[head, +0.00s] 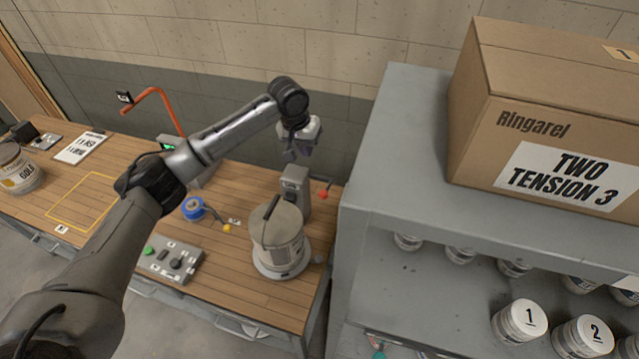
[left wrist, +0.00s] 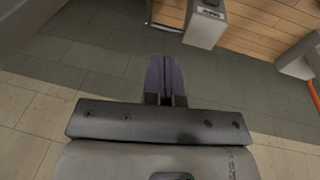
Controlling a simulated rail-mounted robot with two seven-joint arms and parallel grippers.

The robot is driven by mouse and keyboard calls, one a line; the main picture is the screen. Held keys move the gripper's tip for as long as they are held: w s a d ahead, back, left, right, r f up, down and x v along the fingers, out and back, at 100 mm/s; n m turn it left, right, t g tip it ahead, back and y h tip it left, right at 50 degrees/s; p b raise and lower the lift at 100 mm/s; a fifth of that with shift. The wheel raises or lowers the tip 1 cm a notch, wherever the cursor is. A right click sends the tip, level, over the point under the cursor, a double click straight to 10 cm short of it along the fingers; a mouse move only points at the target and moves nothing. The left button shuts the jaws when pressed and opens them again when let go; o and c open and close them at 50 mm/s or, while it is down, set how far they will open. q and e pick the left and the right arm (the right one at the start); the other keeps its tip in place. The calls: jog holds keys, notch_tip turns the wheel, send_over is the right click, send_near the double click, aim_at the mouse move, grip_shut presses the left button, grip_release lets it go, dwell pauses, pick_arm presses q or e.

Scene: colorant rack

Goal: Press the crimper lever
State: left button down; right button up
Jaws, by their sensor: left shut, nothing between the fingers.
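The crimper (head: 294,187) is a grey post at the right end of the wooden bench. A short lever with a red knob (head: 323,193) sticks out at its right side. A grey lidded can (head: 277,238) stands on the round base in front of the post. My left gripper (head: 299,150) is shut and empty, just above and behind the post, apart from the red knob. In the left wrist view its closed fingers (left wrist: 165,82) point toward a grey housing (left wrist: 205,24) with a small label. The red knob cannot be made out there. My right gripper is out of view.
A grey shelf (head: 393,140) with a cardboard box (head: 550,110) stands close to the bench's right end. The wall is close behind.

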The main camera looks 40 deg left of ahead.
pick_arm(q)
jog(key=p, duration=0.2)
send_near(328, 187)
jog(key=shift+s+d+f+p, duration=0.2)
jog(key=shift+s+f, duration=0.2)
jog(key=shift+f, duration=0.3)
jog(key=shift+s+d+f+p, duration=0.15)
jog(key=shift+s+f, duration=0.2)
jog(key=shift+f, duration=0.35)
jog(key=shift+s+d+f+p, duration=0.2)
jog(key=shift+s+f, duration=0.2)
jog(key=shift+f, duration=0.3)
